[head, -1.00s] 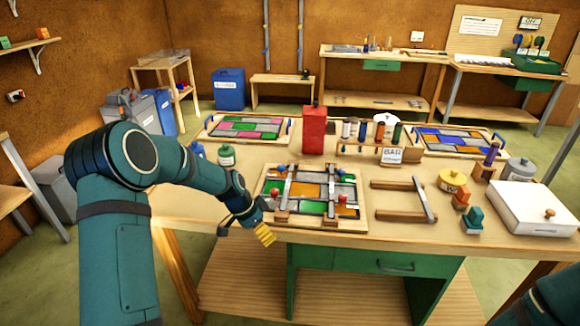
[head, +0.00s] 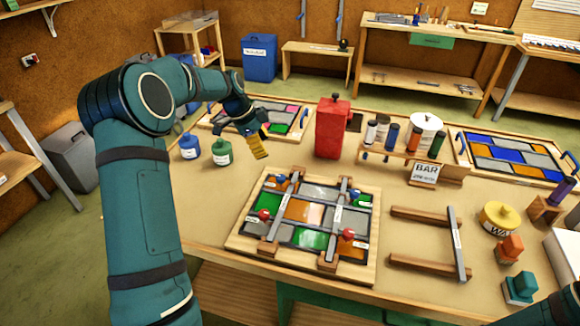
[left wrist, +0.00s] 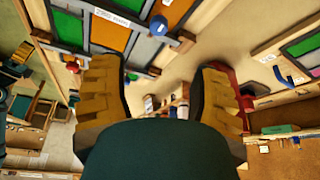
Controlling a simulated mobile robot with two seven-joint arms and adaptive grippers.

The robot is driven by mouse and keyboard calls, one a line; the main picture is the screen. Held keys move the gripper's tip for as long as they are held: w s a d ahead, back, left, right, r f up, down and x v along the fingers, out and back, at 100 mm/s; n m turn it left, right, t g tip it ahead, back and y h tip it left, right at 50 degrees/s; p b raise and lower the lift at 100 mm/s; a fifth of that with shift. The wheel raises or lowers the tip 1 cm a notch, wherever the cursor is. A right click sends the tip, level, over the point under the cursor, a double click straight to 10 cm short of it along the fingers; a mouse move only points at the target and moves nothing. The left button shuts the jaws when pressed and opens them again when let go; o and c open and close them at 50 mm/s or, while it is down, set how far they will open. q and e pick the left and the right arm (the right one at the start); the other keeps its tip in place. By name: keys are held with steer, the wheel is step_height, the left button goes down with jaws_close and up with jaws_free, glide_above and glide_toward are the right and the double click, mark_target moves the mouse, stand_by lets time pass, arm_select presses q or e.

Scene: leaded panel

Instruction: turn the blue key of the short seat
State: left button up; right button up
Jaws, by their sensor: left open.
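The leaded panel (head: 234,243) lies in a wooden frame on the bench, with two grey bars across it. A blue key (head: 281,180) is at the far end of the left bar, and another blue key (head: 355,194) is at the far end of the right bar. Red keys (head: 264,214) (head: 348,234) are at the near side. The key labels are too small to read. My left gripper (head: 256,143) is open and empty, above the bench behind the panel's left side. In the left wrist view a blue knob (left wrist: 158,25) shows beyond the open yellow fingers (left wrist: 158,98).
A red can (head: 331,130) stands behind the panel. A green bottle (head: 222,152) and a blue bottle (head: 189,146) stand left of it, near my left arm. A bar rack (head: 430,172) with several tubes is at the right. Bare bench lies between panel and bottles.

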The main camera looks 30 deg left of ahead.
mark_target(280, 176)
arm_select(q)
steer(key=b+x, duration=0.1)
steer(key=x, duration=1.2)
steer(key=shift+s+d+f, duration=0.1)
steer(key=shift+d+f, duration=0.05)
steer(key=shift+f, duration=0.2)
jaws_close()
